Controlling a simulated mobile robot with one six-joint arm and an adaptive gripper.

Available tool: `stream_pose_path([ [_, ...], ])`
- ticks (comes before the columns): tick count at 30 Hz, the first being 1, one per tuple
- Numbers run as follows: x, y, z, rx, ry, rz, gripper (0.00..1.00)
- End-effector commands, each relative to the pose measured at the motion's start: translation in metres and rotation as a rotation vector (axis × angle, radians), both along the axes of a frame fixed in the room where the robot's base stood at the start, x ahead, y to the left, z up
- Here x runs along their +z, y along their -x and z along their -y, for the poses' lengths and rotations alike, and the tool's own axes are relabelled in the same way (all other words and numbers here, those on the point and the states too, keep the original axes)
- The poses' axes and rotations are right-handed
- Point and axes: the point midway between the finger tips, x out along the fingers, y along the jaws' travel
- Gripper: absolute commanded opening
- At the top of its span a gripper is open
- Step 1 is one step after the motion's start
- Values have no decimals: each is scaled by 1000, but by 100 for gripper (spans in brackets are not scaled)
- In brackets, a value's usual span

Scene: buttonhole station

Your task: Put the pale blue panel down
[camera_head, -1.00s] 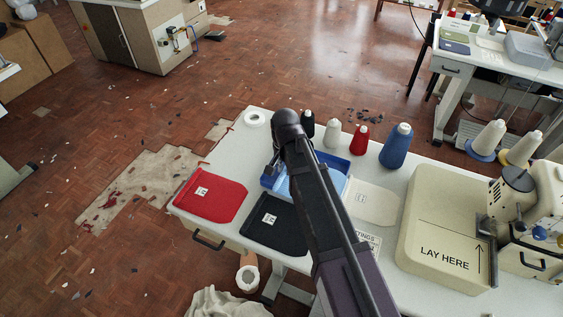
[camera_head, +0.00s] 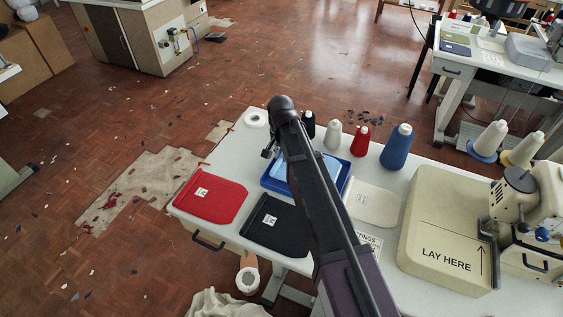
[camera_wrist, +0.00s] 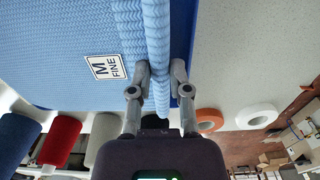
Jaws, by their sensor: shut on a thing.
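The pale blue panel (camera_wrist: 65,60) is a ribbed cloth with a white label reading "M FINE" in the wrist view. My gripper (camera_wrist: 157,75) is shut on its raised, rolled edge (camera_wrist: 157,35), with one finger on each side. In the head view my arm crosses in front, and only parts of the panel (camera_head: 304,168) show over the blue tray (camera_head: 274,186). The tray's dark blue edge (camera_wrist: 181,30) shows beside the panel in the wrist view. I cannot tell whether the panel touches the tray floor.
A red panel (camera_head: 212,199), a black panel (camera_head: 277,227) and a cream panel (camera_head: 372,204) lie around the tray. Thread cones, including a blue one (camera_head: 397,147), stand behind it. A white tape roll (camera_head: 256,117) is at the back left. A cream "LAY HERE" block (camera_head: 438,225) stands right.

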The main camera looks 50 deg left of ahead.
Motion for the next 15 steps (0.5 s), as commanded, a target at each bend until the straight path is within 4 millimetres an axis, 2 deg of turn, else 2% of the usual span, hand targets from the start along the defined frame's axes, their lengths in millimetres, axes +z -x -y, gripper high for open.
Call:
stream_pose_path([
  [1, -8, 0, 1, 0, 0, 0, 0],
  [7, -25, 1, 1, 0, 0, 0, 0],
  [15, -35, 1, 1, 0, 0, 0, 0],
])
